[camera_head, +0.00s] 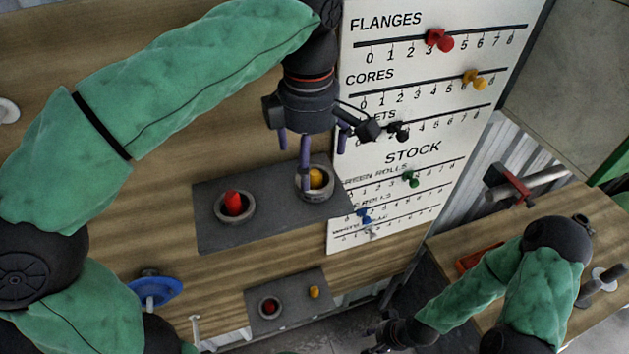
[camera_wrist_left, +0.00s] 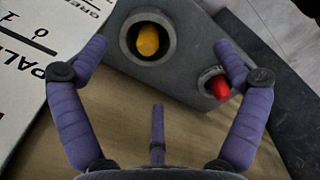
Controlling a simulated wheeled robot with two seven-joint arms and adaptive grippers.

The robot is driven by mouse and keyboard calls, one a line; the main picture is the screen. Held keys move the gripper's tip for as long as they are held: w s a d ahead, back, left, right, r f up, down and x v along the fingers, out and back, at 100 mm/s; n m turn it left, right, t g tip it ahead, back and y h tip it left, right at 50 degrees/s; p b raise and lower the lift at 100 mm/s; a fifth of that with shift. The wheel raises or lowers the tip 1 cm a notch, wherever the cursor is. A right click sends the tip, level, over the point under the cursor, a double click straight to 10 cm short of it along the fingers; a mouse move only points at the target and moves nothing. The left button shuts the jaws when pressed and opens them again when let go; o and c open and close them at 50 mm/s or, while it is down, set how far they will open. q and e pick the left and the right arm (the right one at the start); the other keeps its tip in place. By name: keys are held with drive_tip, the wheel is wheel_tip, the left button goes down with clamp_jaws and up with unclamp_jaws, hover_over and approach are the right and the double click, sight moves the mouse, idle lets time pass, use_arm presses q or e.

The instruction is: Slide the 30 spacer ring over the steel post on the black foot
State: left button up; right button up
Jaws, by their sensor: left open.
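My left gripper (camera_head: 312,152) is open and points down, its purple fingers close to a grey ring (camera_head: 301,188) with a yellow plug (camera_head: 316,177) inside. In the left wrist view the ring (camera_wrist_left: 171,43) and yellow plug (camera_wrist_left: 147,40) lie beyond the open fingers (camera_wrist_left: 157,65). Another grey ring (camera_head: 218,214) surrounds a red plug (camera_head: 233,199) on the same dark board (camera_head: 266,237). I cannot read a 30 on either ring. I cannot clearly pick out a steel post on a black foot. My right gripper (camera_head: 385,335) is small and dark at the bottom; its fingers are unclear.
A white sign (camera_head: 420,110) with scales and coloured pegs stands right of my left gripper. A smaller dark board (camera_head: 290,318) holds a red and a yellow plug. A blue disc (camera_head: 165,290) lies at lower left. A red tray (camera_head: 468,262) lies on the right table.

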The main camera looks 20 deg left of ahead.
sight(314, 172)
use_arm(q)
drive_tip(key=shift+w+f, duration=0.65)
drive_tip(key=shift+f, duration=0.15)
drive_tip(key=shift+w+f, duration=0.1)
drive_tip(key=shift+f, duration=0.15)
wheel_tip(314, 172, down, 4)
drive_tip(key=shift+d+p, duration=0.15)
drive_tip(key=shift+p, duration=0.15)
drive_tip(key=shift+w+f, duration=0.1)
drive_tip(key=shift+f, duration=0.2)
drive_tip(key=shift+c, duration=0.6)
drive_tip(key=c, duration=1.5)
